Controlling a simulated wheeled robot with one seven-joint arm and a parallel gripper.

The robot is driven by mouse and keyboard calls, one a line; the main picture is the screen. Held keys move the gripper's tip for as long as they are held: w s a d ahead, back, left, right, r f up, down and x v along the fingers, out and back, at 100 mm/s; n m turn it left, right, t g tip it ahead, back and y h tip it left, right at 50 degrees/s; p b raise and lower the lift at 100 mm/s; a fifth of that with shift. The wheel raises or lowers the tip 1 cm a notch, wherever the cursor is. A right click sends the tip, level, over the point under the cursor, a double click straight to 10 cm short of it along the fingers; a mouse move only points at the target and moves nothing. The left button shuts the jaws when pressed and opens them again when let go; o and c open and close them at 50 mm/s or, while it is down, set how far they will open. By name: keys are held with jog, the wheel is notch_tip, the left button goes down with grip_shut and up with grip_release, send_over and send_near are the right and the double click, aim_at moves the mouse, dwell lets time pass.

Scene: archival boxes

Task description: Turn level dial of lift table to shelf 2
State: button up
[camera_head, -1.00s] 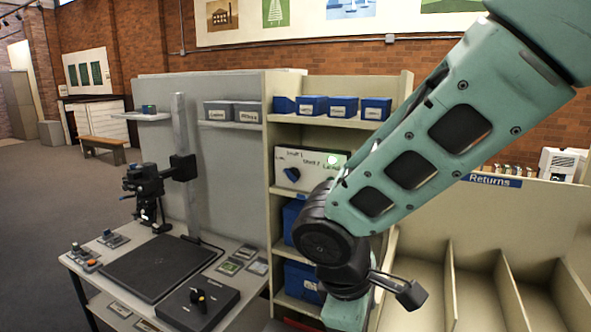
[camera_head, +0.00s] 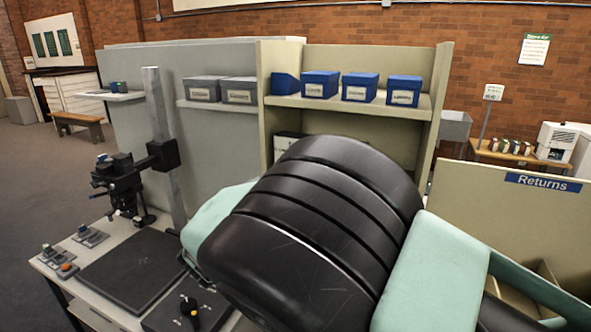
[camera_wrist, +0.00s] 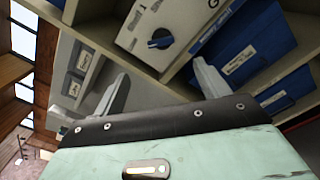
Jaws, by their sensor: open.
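In the wrist view, a dark blue dial (camera_wrist: 160,38) sits on a pale front panel (camera_wrist: 135,42) in a shelf bay. Small marks on the panel are too blurred to read. My gripper (camera_wrist: 160,88) is open and empty. Its two grey fingers point toward the panel from below in this view, one on each side of the dial and apart from it. In the head view my arm hides the dial and nearly all of the panel.
More blue boxes (camera_head: 360,87) and grey boxes (camera_head: 239,91) stand on upper shelves. Shelf boards and uprights lie close around my fingers. A camera stand (camera_head: 157,150) is on the desk; a Returns rack (camera_head: 530,215) is at right.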

jog(key=p+x, duration=0.5)
jog(key=x, duration=0.9)
jog(key=shift+w, duration=0.3)
jog(key=shift+d, duration=0.15)
jog(key=shift+f, duration=0.1)
jog(key=c, duration=1)
